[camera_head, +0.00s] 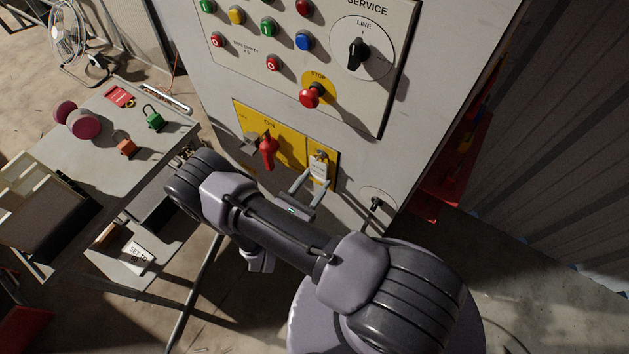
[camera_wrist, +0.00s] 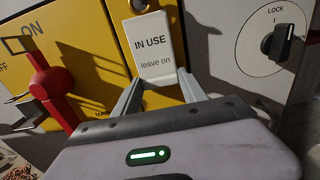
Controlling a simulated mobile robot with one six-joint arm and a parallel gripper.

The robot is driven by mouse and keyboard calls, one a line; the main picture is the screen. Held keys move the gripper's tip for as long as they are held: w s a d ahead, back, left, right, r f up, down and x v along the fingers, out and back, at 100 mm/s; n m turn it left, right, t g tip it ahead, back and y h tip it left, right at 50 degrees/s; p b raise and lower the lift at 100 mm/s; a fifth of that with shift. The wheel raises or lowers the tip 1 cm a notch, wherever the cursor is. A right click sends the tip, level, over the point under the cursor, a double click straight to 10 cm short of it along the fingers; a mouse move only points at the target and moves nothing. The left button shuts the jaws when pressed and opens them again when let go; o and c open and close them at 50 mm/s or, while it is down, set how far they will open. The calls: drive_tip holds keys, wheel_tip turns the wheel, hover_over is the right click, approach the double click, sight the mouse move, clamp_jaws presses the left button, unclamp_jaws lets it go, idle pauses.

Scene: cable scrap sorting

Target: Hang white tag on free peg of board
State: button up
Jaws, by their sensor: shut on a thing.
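The white tag (camera_wrist: 155,48), printed "IN USE leave on", is upright in front of the yellow panel (camera_wrist: 88,55). In the head view the tag (camera_head: 318,170) is small, at the right part of the yellow panel (camera_head: 290,149). My gripper (camera_wrist: 160,78) has its two fingers at the tag's lower left and right edges and is shut on it. In the head view my gripper (camera_head: 317,180) reaches up from below. A small round fitting (camera_wrist: 139,5) shows at the tag's top edge. I cannot tell whether the tag hangs on a peg there.
A red switch handle (camera_head: 268,151) sticks out left of the tag. A black lock knob (camera_wrist: 281,43) is to the right. A red stop button (camera_head: 311,95) is above. A grey table (camera_head: 85,165) with padlocks stands at the left.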

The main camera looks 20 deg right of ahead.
drive_tip(key=shift+r, duration=0.2)
drive_tip(key=shift+r+p, duration=0.4)
drive_tip(key=shift+r+v, duration=0.2)
drive_tip(key=shift+v, duration=2.85)
drive_tip(key=shift+c, duration=0.6)
